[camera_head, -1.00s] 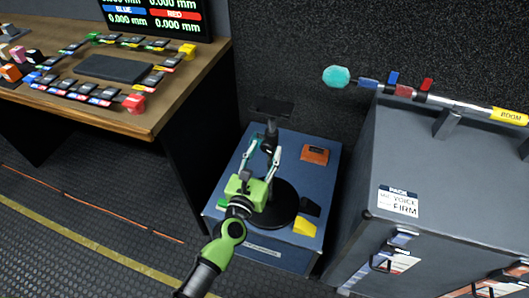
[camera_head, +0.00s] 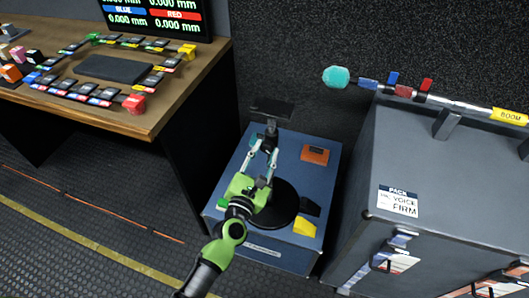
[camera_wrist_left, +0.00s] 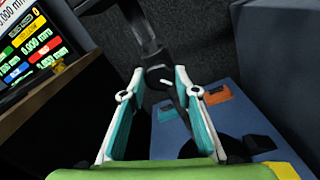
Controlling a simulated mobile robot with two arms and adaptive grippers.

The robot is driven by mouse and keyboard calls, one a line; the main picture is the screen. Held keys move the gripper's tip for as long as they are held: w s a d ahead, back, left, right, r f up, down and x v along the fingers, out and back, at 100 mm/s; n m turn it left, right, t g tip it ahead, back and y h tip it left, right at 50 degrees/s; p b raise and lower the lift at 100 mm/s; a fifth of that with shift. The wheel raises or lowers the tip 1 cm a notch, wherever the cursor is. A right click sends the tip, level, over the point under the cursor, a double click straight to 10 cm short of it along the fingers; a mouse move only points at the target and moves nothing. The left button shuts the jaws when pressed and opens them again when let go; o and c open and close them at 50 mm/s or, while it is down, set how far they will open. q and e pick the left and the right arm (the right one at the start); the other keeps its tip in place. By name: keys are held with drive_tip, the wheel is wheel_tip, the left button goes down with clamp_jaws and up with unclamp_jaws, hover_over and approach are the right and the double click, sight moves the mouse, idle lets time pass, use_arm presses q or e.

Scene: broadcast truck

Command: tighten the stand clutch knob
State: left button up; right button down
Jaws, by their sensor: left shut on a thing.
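A black stand with a flat dark top plate (camera_head: 271,108) and a round base (camera_head: 283,204) stands upright on a blue case. Its clutch knob, a small dark part on the post, sits between the fingertips of my left gripper (camera_head: 264,144) and is mostly hidden by them in the head view. In the left wrist view the two teal-lined fingers of the gripper (camera_wrist_left: 160,74) close around the dark knob (camera_wrist_left: 157,77), where a short white mark shows. My left gripper is shut on the knob. My right gripper is in neither view.
The blue case (camera_head: 240,180) also carries an orange box (camera_head: 315,154) and a yellow piece (camera_head: 304,227). A wooden desk (camera_head: 150,118) stands at left, and a large grey case (camera_head: 440,190) with a boom pole (camera_head: 465,105) at right. The floor at front left is clear.

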use_arm(q)
drive_tip(key=m+p, duration=0.1)
drive_tip(key=m, duration=0.9)
drive_tip(key=shift+p, duration=0.3)
drive_tip(key=m+p, duration=0.1)
drive_tip(key=m, duration=0.2)
drive_tip(key=shift+m, duration=0.4)
drive_tip(key=m+p, duration=0.1)
drive_tip(key=m, duration=0.5)
drive_tip(key=shift+p, duration=0.3)
drive_tip(key=m+p, duration=0.1)
drive_tip(key=m, duration=0.4)
drive_tip(key=shift+f, duration=0.1)
drive_tip(key=o, duration=1.1)
